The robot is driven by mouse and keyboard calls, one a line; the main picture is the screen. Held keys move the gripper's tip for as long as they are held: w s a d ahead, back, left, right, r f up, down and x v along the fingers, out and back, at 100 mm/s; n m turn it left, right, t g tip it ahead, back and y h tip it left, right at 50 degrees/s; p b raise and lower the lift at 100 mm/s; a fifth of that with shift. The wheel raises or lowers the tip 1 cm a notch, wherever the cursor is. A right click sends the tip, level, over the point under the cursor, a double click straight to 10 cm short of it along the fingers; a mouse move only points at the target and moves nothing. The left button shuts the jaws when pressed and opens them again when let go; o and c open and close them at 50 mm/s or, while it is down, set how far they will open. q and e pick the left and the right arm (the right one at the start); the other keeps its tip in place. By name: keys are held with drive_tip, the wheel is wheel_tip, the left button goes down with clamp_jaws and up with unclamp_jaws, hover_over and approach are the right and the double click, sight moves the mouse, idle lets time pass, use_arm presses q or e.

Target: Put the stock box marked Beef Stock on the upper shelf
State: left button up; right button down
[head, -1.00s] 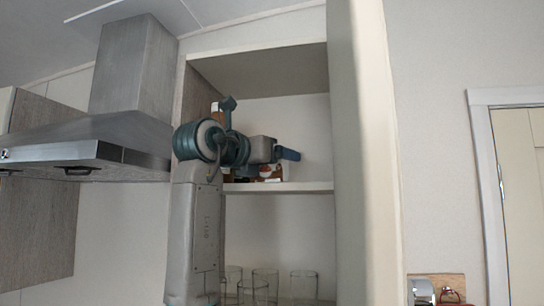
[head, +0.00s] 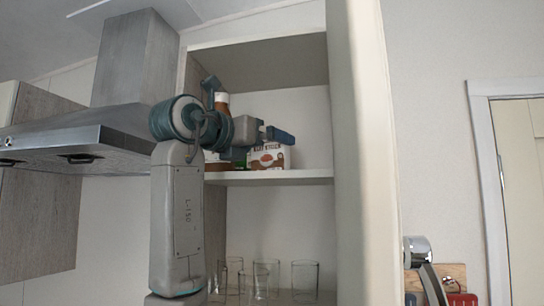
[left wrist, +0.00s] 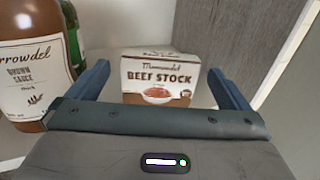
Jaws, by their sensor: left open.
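The Beef Stock box (left wrist: 160,80) is a small white and brown carton with a bowl printed on it. It stands on the upper shelf (head: 285,176) of the open cupboard, and it also shows in the head view (head: 270,157). In the left wrist view my left gripper (left wrist: 158,85) is open, its two blue fingers on either side of the box's front; I cannot tell whether they touch it. In the head view the left gripper (head: 280,135) is at the upper shelf, above and in front of the box. My right gripper is not in view.
A Brown Sauce bottle (left wrist: 32,65) stands left of the box, with a green bottle (left wrist: 75,45) behind it. Several clear glasses (head: 305,275) stand on the lower shelf. The cupboard door (head: 365,150) is on the right, the range hood (head: 110,140) on the left.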

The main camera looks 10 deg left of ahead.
use_arm(q)
drive_tip(key=b+v, duration=0.2)
drive_tip(key=v, duration=0.5)
drive_tip(key=shift+s, duration=0.25)
drive_tip(key=shift+a, duration=0.1)
